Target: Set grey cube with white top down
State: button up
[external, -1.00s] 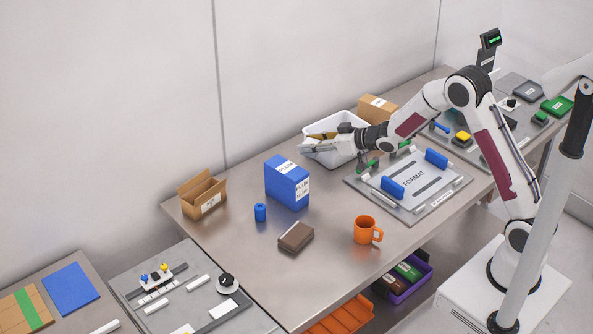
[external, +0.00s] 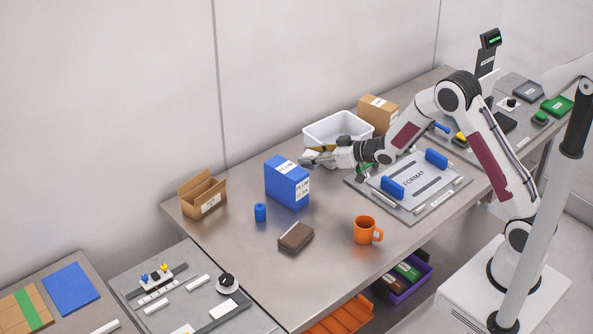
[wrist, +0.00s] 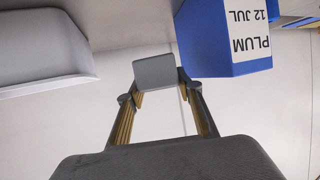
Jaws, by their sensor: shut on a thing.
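My gripper (external: 312,159) reaches left across the table from the arm at the right. In the wrist view, my gripper (wrist: 160,92) is shut on a small grey cube (wrist: 155,71), held between the fingertips. The face toward the wrist camera is plain grey; I cannot make out a white top. In the external view the cube is too small to tell clearly from the fingertips. The gripper is in front of the white bin and just right of and behind the blue PLUM box (external: 287,183). Whether the cube touches the table cannot be told.
The white bin (external: 312,138) lies behind the gripper; the blue box also shows close by in the wrist view (wrist: 215,40). A blue cylinder (external: 260,212), brown block (external: 296,236), orange mug (external: 364,230) and FORMAT plate (external: 440,196) stand around.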

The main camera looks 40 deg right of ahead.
aim_at(318, 165)
jog(key=shift+f, duration=2.15)
jog(key=shift+f, duration=0.1)
jog(key=shift+f, duration=1.8)
jog(key=shift+f, duration=0.15)
jog(key=o, duration=1.1)
jog(key=shift+s+d+r, duration=0.1)
jog(key=shift+s+r, duration=0.2)
jog(key=shift+v, duration=5.65)
